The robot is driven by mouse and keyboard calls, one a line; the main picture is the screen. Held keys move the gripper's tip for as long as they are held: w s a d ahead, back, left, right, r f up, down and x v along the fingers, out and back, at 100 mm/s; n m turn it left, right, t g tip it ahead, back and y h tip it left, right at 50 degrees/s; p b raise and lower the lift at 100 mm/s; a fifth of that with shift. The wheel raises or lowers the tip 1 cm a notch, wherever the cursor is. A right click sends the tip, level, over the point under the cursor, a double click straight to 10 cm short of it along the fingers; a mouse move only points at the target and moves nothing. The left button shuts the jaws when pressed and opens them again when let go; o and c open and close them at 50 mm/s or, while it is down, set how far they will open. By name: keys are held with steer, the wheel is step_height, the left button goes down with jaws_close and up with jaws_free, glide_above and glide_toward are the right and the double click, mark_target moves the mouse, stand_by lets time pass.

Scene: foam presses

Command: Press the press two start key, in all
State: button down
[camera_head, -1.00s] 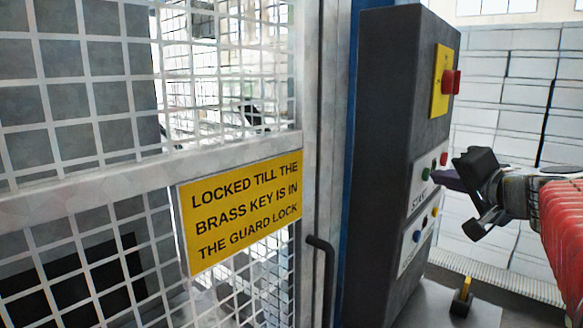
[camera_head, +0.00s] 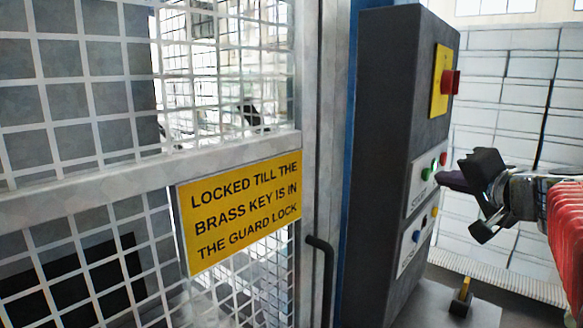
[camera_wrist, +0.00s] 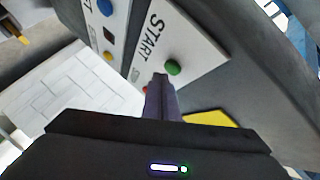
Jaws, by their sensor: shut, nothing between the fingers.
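The dark press control cabinet (camera_head: 390,120) stands right of the guard in the head view. Its upper white START plate (camera_head: 420,196) carries a green button (camera_head: 426,174) and a red button (camera_head: 443,159); a small green spot shows between them. The green button also shows in the wrist view (camera_wrist: 173,67), beside the word START. My gripper (camera_head: 441,177) is shut and empty, its tip close to the green button. In the wrist view the tip (camera_wrist: 160,80) is just below-left of that button. A small gap seems to separate them, but contact is hard to judge. No press number is readable.
A lower plate holds a blue button (camera_head: 416,236) and a yellow button (camera_head: 434,211). A red stop button (camera_head: 450,82) sits on a yellow plate above. The mesh guard (camera_head: 150,175) with a yellow sign (camera_head: 240,212) fills the left. A small yellow-topped lever (camera_head: 462,297) stands below.

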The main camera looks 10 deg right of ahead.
steer(key=shift+s+d, duration=0.2)
steer(key=shift+s, duration=0.05)
steer(key=s+d, duration=0.1)
steer(key=s, duration=0.1)
steer(key=s+d, duration=0.1)
steer(key=d, duration=0.1)
steer(key=shift+s, duration=0.4)
stand_by(0.4)
stand_by(0.4)
